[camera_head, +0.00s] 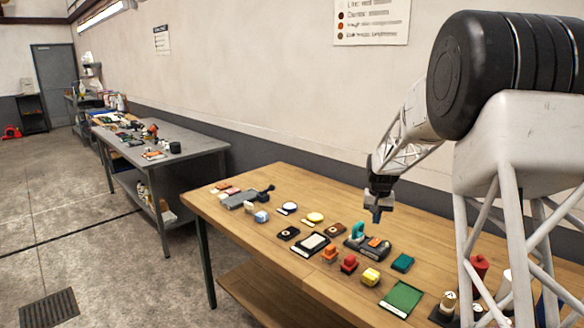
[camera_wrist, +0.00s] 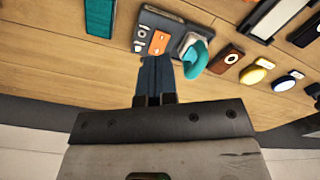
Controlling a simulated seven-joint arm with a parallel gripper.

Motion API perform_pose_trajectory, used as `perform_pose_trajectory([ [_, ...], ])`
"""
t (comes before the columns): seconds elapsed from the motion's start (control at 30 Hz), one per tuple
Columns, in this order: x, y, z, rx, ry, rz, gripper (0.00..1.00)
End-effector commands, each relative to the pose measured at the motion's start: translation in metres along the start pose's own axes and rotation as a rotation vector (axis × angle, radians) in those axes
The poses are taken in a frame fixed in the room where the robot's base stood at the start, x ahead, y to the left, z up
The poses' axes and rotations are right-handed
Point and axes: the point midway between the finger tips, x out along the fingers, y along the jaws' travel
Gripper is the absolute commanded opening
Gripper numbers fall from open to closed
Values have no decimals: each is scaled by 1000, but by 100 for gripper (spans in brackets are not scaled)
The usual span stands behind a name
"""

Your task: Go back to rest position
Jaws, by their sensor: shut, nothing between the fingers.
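My gripper (camera_head: 377,214) hangs above the wooden table (camera_head: 262,189), over its back part, with its fingers pointing down. In the wrist view my gripper (camera_wrist: 158,72) shows with its two dark blue fingers together and nothing between them.
The wall (camera_head: 300,120) runs close behind. A grey table (camera_head: 190,142) stands further left. The air above the table is clear.

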Motion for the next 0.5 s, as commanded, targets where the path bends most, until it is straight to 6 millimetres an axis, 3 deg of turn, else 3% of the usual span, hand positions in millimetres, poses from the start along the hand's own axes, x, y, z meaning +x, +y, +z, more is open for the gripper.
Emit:
perform_pose_trajectory([
  [0.2, -42, -5, 51, -22, 22, -2, 0],
  [0.5, -88, -7, 124, -52, 50, -5, 0],
])
